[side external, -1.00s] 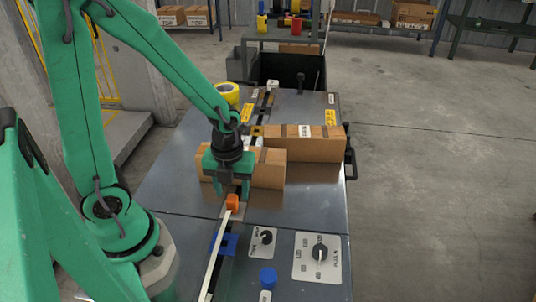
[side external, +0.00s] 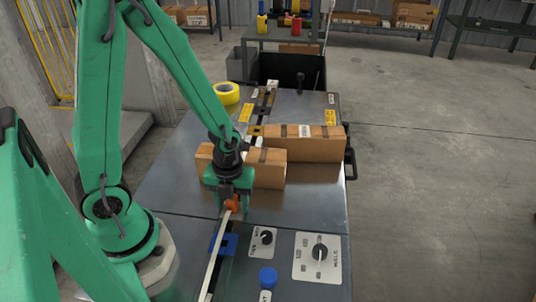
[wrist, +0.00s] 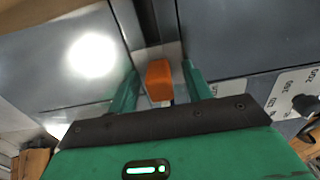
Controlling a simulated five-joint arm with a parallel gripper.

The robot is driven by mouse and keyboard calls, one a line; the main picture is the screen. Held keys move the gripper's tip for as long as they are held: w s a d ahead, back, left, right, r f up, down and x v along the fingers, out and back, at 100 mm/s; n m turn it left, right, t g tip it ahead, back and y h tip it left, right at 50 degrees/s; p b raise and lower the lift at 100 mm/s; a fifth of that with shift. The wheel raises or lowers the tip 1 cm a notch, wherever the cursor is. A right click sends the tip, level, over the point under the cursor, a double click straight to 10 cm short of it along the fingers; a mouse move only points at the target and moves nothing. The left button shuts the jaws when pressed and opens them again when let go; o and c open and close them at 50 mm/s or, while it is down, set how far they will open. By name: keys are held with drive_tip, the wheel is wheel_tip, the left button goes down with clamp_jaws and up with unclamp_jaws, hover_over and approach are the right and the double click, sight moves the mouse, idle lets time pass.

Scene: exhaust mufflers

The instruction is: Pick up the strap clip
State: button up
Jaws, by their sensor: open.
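The strap clip (side external: 232,203) is a small orange block at the far end of a pale strap (side external: 215,258) on the metal bench. My gripper (side external: 234,208) is low over the bench with its green fingers on either side of the clip. In the wrist view the orange clip (wrist: 159,84) sits between the two open fingers of my gripper (wrist: 160,72), with a narrow gap on each side.
A yellow tape roll (side external: 226,94) is farther back. A blue knob (side external: 267,277) and a dial panel (side external: 317,257) are in front. The bench right of my gripper is clear.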

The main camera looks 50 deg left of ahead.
drive_tip(key=c, duration=1)
drive_tip(key=shift+r, duration=0.15)
drive_tip(key=shift+r, duration=4.9)
drive_tip(key=shift+n, duration=0.3)
